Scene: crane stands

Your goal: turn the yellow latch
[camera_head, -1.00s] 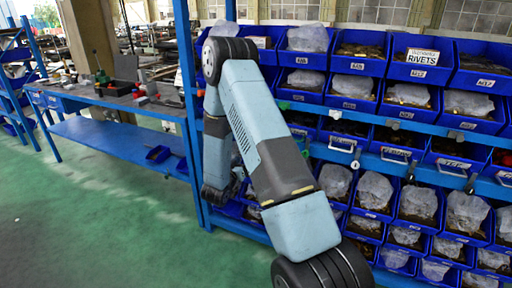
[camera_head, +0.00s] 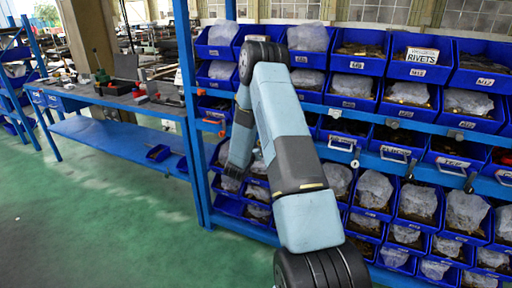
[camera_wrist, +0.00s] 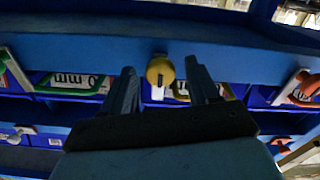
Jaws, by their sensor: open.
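The yellow latch (camera_wrist: 160,72) shows in the wrist view as a round yellow knob with a pale stem hanging down, on the blue shelf beam (camera_wrist: 90,48). My gripper (camera_wrist: 160,66) is open, with one dark finger to the left of the latch and one to the right. The latch appears between the fingertips, and I see a gap on each side; whether it lies fully within their depth I cannot tell. In the head view my arm hides the latch, and the fingers cannot be made out.
Blue bins (camera_head: 360,50) fill the rack in rows. In the wrist view, a green handle (camera_wrist: 70,88) is left of the fingers and an orange-and-white latch (camera_wrist: 298,86) is right. An orange latch (camera_head: 213,122) is on the rack's left side. A blue workbench (camera_head: 115,100) stands left; green floor is clear.

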